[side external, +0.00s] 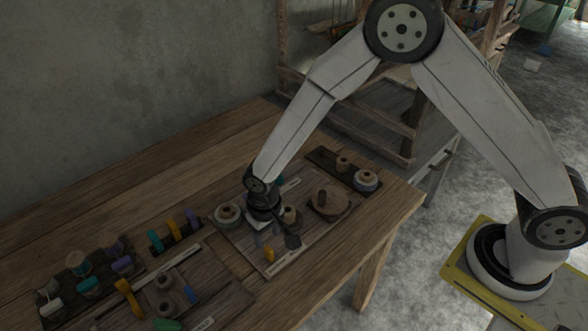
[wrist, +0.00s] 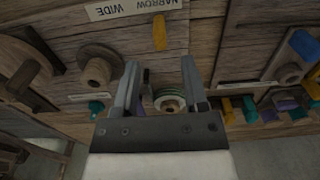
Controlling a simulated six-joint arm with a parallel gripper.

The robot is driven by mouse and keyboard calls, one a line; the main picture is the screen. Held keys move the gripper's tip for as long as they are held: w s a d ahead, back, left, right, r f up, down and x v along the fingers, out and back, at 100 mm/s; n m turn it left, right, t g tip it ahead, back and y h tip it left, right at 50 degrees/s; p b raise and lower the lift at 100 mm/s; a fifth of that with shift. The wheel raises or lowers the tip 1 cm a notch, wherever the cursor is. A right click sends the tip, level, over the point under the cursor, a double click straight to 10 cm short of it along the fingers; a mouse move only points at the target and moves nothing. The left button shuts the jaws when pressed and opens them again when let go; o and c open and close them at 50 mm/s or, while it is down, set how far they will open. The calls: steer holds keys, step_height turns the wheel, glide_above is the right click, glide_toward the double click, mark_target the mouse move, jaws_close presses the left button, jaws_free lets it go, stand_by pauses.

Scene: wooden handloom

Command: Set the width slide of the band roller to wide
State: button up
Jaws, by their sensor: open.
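The width slide's yellow knob (wrist: 160,32) shows near the top of the wrist view, beside the NARROW end of a white label (wrist: 135,8) that reads NARROW and WIDE upside down. WIDE lies to the left there. The knob (side external: 269,254) also shows in the side view, near the front edge of the band roller's board (side external: 240,243). My gripper (side external: 277,238) hangs low over this board, close to the knob. In the wrist view my gripper (wrist: 160,72) is open, with nothing held between its fingers. The knob lies beyond the fingertips, apart from them.
A wooden disc with a peg (side external: 328,202) and a spool (side external: 290,215) stand right of my gripper. A wound roll (side external: 228,214) stands to its left. Coloured pegs (side external: 174,229) and more spools (side external: 78,264) fill the left side. Bare tabletop lies behind.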

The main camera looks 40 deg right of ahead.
mark_target(269, 248)
steer(key=shift+f, duration=3.45)
jaws_close()
